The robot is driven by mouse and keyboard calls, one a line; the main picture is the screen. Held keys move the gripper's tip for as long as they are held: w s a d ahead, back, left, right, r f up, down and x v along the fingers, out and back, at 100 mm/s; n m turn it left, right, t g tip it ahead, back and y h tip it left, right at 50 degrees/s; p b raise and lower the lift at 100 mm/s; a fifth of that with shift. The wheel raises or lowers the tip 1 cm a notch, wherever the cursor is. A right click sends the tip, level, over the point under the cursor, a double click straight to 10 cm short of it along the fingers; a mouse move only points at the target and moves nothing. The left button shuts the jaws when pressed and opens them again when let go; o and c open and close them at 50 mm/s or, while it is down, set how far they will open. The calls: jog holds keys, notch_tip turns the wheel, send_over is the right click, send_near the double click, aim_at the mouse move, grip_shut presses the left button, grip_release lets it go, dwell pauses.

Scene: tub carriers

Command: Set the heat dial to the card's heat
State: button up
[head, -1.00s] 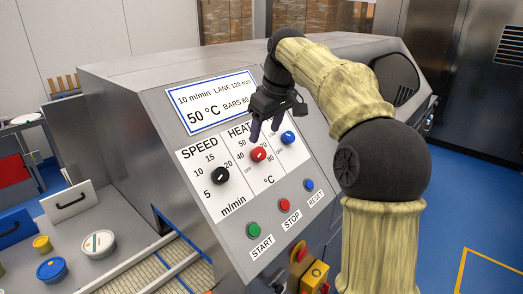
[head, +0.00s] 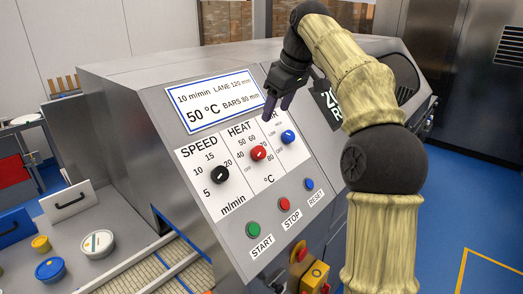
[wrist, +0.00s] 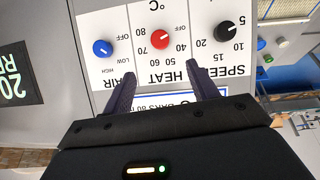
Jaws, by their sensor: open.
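The red heat dial (head: 258,153) sits on the sloped panel between the speed dial and the blue air dial. Its white mark lies along a line between OFF and 70; I cannot tell for sure which end is the pointer. It also shows in the wrist view (wrist: 160,40), upside down. My gripper (head: 279,104) is open and empty, apart from the panel, up and right of the heat dial. In the wrist view its fingers (wrist: 162,90) partly cover the panel lettering.
The black speed dial (head: 220,175) is left of the heat dial, and the blue air dial (head: 288,137) is right. Green start (head: 254,229), red stop (head: 284,218) and blue reset (head: 309,184) buttons sit below. A conveyor and several tubs are at lower left.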

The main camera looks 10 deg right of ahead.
aim_at(260, 151)
jog(key=x, duration=1.5)
jog(key=shift+f+b, duration=0.1)
jog(key=shift+b, duration=0.25)
jog(key=c, duration=1)
jog(key=shift+d+m+p, duration=0.1)
jog(key=shift+m+p, duration=0.2)
jog(key=shift+p, duration=0.3)
jog(key=m+p, duration=0.1)
jog(key=m+g+y+p, duration=0.1)
jog(key=p, duration=0.1)
jog(key=shift+d+r, duration=0.1)
jog(key=shift+r, duration=0.2)
jog(key=m+y+p, duration=0.1)
jog(key=m+p, duration=0.1)
jog(key=m+y+p, duration=0.1)
jog(key=m+p, duration=0.1)
jog(key=shift+w+d+f+m+g, duration=0.1)
jog(key=shift+d+m+g, duration=0.05)
jog(key=shift+m+g, duration=0.15)
jog(key=m+y, duration=0.1)
jog(key=m, duration=0.1)
jog(key=m+y+p, duration=0.1)
jog(key=shift+d+f+m, duration=0.15)
jog(key=shift+f+m, duration=0.05)
jog(key=shift+m, duration=0.2)
jog(key=m+t+y, duration=0.1)
jog(key=m+y, duration=0.1)
jog(key=m, duration=0.2)
jog(key=shift+f, duration=0.15)
jog(key=shift+m, duration=0.3)
